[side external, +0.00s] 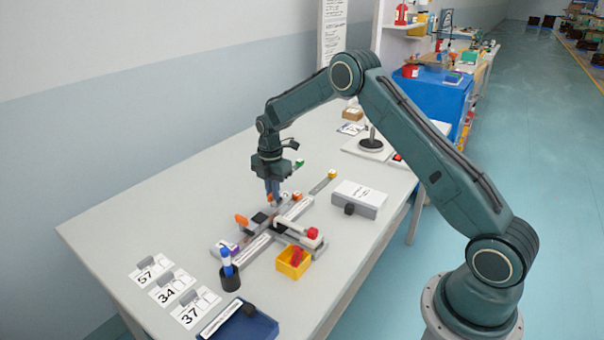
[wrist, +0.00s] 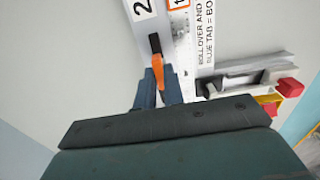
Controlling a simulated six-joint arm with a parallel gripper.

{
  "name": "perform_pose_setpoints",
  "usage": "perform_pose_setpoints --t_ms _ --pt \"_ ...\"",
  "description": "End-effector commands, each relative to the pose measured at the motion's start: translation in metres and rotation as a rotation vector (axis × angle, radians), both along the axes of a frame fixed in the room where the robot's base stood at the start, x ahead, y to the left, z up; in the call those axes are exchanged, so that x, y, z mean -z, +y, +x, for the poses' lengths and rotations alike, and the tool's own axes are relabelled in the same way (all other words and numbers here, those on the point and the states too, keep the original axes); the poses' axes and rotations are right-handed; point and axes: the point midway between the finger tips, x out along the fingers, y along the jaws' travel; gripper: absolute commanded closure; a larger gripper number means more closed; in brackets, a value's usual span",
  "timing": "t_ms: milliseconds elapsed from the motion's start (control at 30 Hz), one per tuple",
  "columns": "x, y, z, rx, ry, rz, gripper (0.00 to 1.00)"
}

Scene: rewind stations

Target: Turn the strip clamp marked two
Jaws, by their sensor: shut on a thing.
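The strip clamp marked two shows at the top of the wrist view as a grey plate with a "2" label (wrist: 142,8). Its lever has a black part (wrist: 155,43) and an orange end (wrist: 157,65). My gripper (wrist: 159,88) is shut on the orange lever end, one blue finger on each side. In the side view my gripper (side external: 272,192) points down onto the station (side external: 262,240), and a little orange shows at its fingertips. The fingers hide much of the clamp there.
Another orange lever (side external: 241,219) stands to the left on the station. A red knob (side external: 312,233), a yellow bin (side external: 293,262) and a pen cup (side external: 229,278) stand near. A white box (side external: 358,198) is at the right. Number cards (side external: 173,287) lie at the left front. The table's left part is clear.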

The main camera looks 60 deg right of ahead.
Motion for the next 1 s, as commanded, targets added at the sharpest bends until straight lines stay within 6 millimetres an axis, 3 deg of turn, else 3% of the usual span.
perform_pose_setpoints --t_ms 467,1000 --pt "-0.0005 -0.0002 0.0002 0.113 -0.001 0.000 1.00" --pt "-0.0008 -0.0006 0.0001 0.566 -0.001 0.000 1.00"
